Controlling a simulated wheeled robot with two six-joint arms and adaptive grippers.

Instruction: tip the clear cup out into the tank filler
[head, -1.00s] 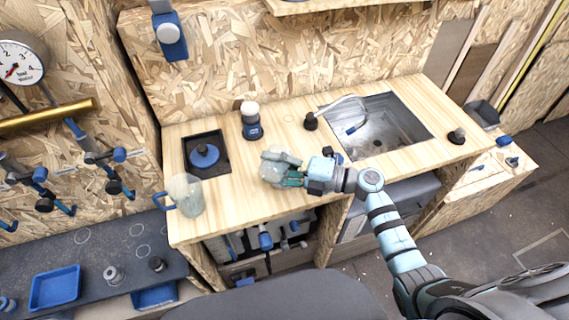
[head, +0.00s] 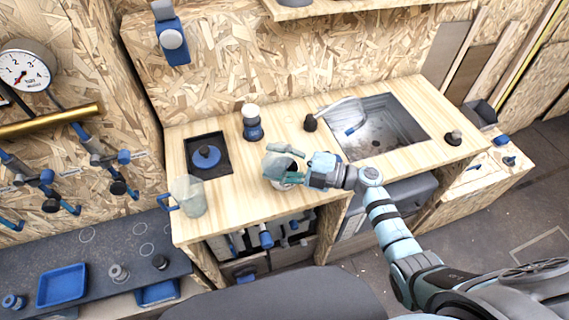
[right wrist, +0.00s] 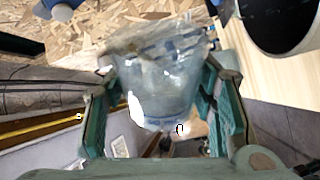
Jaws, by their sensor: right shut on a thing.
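The clear cup (right wrist: 160,85) is between the green fingers of my right gripper (right wrist: 165,120), which is shut on it. In the head view the right gripper (head: 290,170) holds the cup (head: 276,164) over the front middle of the wooden counter. The cup looks tilted; whether anything runs out of it is not clear. A dark round opening with a pale rim, seemingly the tank filler (right wrist: 285,20), shows beside the cup in the right wrist view. In the head view the gripper and cup hide most of that spot. My left gripper is out of view.
A clear jug (head: 187,196) with a blue handle stands at the counter's left front edge. A blue knob sits in a black square recess (head: 190,140) behind it. A blue jar with a white top (head: 252,122) stands at the back. The sink (head: 410,120) is to the right.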

